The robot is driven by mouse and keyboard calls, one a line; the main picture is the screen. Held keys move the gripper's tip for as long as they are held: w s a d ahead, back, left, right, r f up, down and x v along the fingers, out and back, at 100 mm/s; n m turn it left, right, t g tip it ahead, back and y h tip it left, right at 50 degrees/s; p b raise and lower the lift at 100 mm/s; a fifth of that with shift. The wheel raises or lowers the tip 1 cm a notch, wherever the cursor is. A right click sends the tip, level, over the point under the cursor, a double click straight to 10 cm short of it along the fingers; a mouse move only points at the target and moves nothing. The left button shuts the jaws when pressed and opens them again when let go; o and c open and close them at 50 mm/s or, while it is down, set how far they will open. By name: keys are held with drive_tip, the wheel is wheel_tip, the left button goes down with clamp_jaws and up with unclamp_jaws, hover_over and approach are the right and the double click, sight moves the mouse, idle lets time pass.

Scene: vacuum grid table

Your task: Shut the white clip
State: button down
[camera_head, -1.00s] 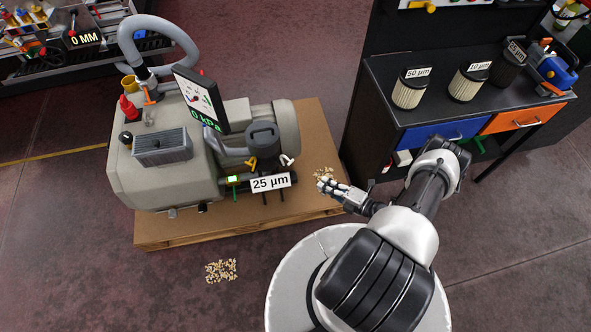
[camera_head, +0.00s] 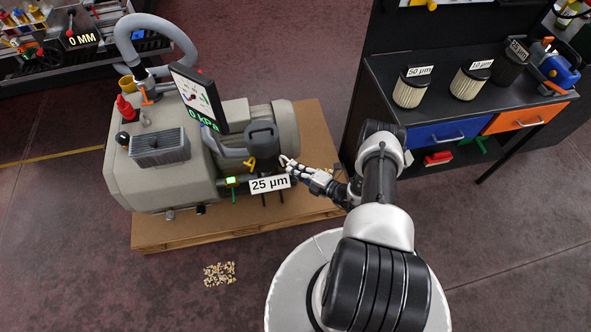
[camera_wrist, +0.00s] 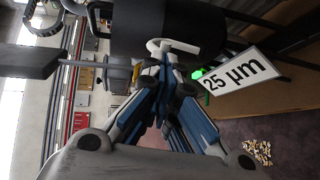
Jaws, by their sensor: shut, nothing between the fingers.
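The white clip (camera_head: 284,159) sits on the right side of the dark filter housing (camera_head: 262,140) on the pump. In the wrist view the white clip (camera_wrist: 172,46) is a curved hook just beyond my fingertips, against the dark cylinder. My gripper (camera_head: 293,168) is shut and empty, with its tips at the clip; I cannot tell whether they touch it. In the wrist view my gripper (camera_wrist: 165,75) points at the clip's lower part, which the fingers partly hide. A yellow clip (camera_head: 249,163) is on the housing's left side.
A 25 µm label (camera_head: 270,184) is close beside my fingers. A gauge panel (camera_head: 198,97) stands left of the housing. The wooden pallet (camera_head: 230,226) lies under the pump. Filters (camera_head: 411,88) stand on the dark bench to the right. Debris (camera_head: 219,274) lies on the floor.

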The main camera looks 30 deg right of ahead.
sight(288, 165)
drive_tip(key=shift+r, duration=0.1)
drive_tip(key=w+r+g+p, duration=0.1)
drive_tip(key=w+a+r+g+h+p, duration=0.1)
drive_tip(key=g, duration=0.1)
drive_tip(key=shift+w+r, duration=0.1)
drive_tip(key=shift+w, duration=0.2)
drive_tip(key=shift+w+a, duration=0.2)
drive_tip(key=shift+w, duration=0.15)
drive_tip(key=shift+r, duration=0.1)
drive_tip(key=shift+r+p, duration=0.35)
drive_tip(key=shift+r, duration=0.4)
drive_tip(key=r+p+v, duration=0.1)
drive_tip(key=p+v, duration=0.2)
drive_tip(key=v, duration=1.1)
drive_tip(key=shift+w+a, duration=0.2)
drive_tip(key=shift+w, duration=0.15)
drive_tip(key=shift+r, duration=0.2)
